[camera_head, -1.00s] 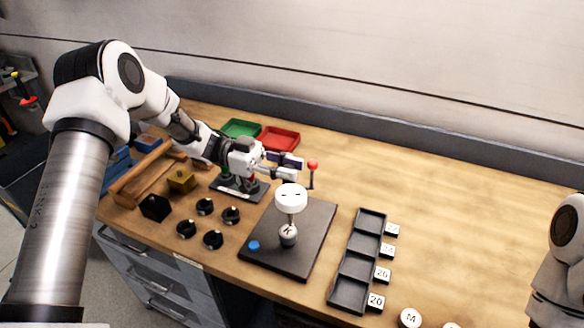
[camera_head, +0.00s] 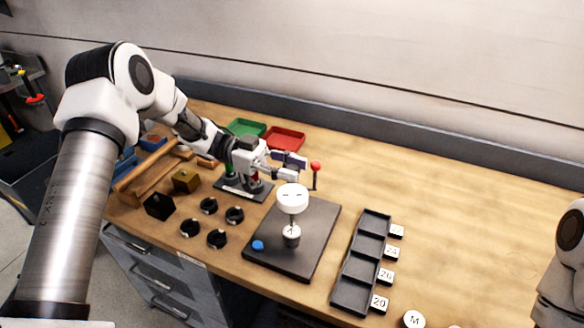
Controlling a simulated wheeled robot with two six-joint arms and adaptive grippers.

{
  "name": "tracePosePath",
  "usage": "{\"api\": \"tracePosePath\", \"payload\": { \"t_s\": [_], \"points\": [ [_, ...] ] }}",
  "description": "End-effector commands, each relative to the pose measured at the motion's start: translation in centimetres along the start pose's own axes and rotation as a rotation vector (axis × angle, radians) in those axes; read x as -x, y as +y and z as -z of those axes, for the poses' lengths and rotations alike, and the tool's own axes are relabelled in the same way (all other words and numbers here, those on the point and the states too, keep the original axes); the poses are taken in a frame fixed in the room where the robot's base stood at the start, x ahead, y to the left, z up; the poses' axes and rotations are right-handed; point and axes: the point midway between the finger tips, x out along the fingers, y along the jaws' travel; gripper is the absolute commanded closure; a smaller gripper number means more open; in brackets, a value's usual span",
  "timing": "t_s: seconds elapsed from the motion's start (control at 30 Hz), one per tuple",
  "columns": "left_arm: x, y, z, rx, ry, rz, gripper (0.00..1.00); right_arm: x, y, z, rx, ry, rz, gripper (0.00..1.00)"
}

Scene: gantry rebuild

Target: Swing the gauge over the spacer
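The white round gauge (camera_head: 292,196) stands over a dark plate (camera_head: 318,225) in the middle of the bench. Below it a pale round piece with a dark mark (camera_head: 291,236), seemingly the spacer, sits on the plate. A thin post with a red knob (camera_head: 315,166) rises just behind and right of the gauge. My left gripper (camera_head: 295,167) is behind the gauge and points right, toward this post. Its fingers look apart, with nothing seen between them; contact with the post cannot be told. My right gripper is out of view; only part of my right arm shows at the right edge.
A blue button (camera_head: 258,245) is on the plate's left corner. Several black knobs (camera_head: 217,238), a black block (camera_head: 159,206) and a brass block (camera_head: 186,181) lie left. Green (camera_head: 245,127) and red (camera_head: 285,138) trays are behind; a black compartment tray (camera_head: 348,296) is right. The bench's back right is clear.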

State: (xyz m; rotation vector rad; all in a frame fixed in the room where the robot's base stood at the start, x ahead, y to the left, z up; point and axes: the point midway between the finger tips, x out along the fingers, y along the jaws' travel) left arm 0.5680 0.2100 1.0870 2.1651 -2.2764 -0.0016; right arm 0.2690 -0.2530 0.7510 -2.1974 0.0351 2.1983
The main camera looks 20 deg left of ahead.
Motion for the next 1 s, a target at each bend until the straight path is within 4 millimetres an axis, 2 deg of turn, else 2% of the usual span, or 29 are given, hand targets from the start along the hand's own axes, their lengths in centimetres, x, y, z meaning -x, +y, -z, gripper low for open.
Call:
{"api": "tracePosePath", "payload": {
  "t_s": [0.17, 0.4, 0.5, 0.63, 1.0],
  "points": [
    [3.0, 0.0, -0.1, -0.001, 0.001, 0.004, 0.64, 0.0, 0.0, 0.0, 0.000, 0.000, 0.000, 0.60],
    [9.1, 0.0, -0.1, 0.001, -0.002, 0.004, 0.64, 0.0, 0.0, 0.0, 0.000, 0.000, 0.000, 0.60],
    [10.8, -0.1, -0.1, 0.000, -0.001, 0.001, 0.64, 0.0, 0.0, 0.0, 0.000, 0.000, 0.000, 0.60],
    [11.7, 0.0, -0.1, 0.002, -0.001, 0.000, 0.64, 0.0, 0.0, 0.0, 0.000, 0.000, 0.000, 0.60],
    [11.7, 0.0, -0.1, 0.002, -0.001, -0.001, 0.64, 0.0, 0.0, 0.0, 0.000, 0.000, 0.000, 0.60]
  ]
}}
